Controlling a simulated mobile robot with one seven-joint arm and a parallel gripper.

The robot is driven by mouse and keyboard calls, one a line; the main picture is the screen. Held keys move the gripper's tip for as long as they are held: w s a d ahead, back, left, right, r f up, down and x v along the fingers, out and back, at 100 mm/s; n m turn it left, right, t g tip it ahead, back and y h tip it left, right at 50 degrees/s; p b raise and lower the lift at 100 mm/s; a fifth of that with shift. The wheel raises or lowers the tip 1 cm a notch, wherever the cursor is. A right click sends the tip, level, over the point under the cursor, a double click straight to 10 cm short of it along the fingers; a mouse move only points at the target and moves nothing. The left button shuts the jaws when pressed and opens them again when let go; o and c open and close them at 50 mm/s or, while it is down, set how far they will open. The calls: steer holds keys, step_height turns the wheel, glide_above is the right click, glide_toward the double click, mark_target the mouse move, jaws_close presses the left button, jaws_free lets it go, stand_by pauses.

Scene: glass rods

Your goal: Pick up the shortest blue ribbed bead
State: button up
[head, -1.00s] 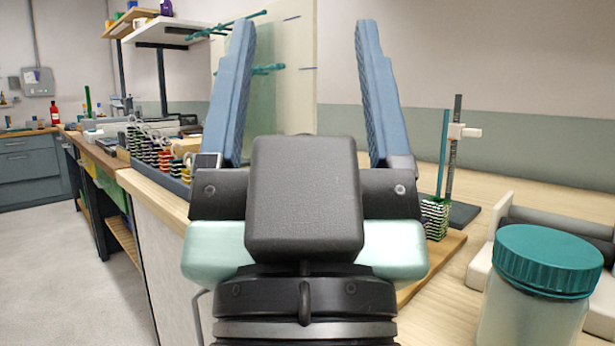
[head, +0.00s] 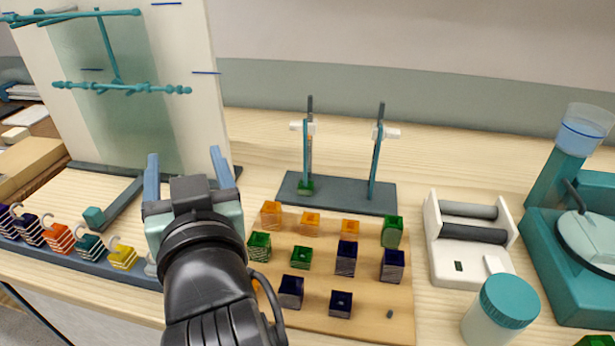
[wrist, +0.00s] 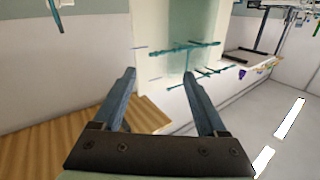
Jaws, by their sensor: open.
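Several dark blue beads stand on a wooden board (head: 385,324) in the head view. A tall one with clear ribs (head: 347,257) is near the middle and another (head: 392,265) stands to its right. A lower one (head: 291,291) is at the front left. The lowest-looking blue bead (head: 340,303) is at the front, with a hole in its top; its ribbing is too small to tell. My gripper (head: 185,160) is open and empty, left of the board and pointing away from the beads. In the wrist view the gripper (wrist: 160,74) shows nothing between its fingers.
Green beads (head: 300,257) and orange beads (head: 310,222) share the board. Behind is a stand with two upright rods (head: 375,165). A white roller holder (head: 470,240), a teal-lidded jar (head: 508,302) and a teal machine (head: 555,220) are at right. A panel with glass rods (head: 200,100) stands behind my gripper.

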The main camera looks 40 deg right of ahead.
steer(key=s+d+f+m+g+p, duration=0.2)
steer(key=d+g+p, duration=0.3)
steer(key=p, duration=0.3)
steer(key=m+g+y+p, duration=0.1)
steer(key=m+g+p, duration=0.3)
steer(key=g+p, duration=0.95)
glide_toward(341, 300)
steer(key=s+t+p, duration=0.1)
steer(key=s+f+t+p, duration=0.1)
steer(key=s+t+p, duration=0.1)
steer(key=t+p, duration=0.1)
steer(key=shift+s+d+f, duration=0.2)
steer(key=shift+s+f, duration=0.1)
steer(key=shift+f, duration=0.05)
steer(key=shift+w+p+x, duration=0.1)
steer(key=shift+p+x, duration=0.15)
steer(key=shift+x, duration=1.3)
steer(key=shift+w+p+x, duration=0.15)
steer(key=shift+p+x, duration=0.05)
steer(key=shift+x, duration=1.35)
steer(key=shift+r, duration=0.1)
steer(key=shift+c, duration=0.3)
jaws_close()
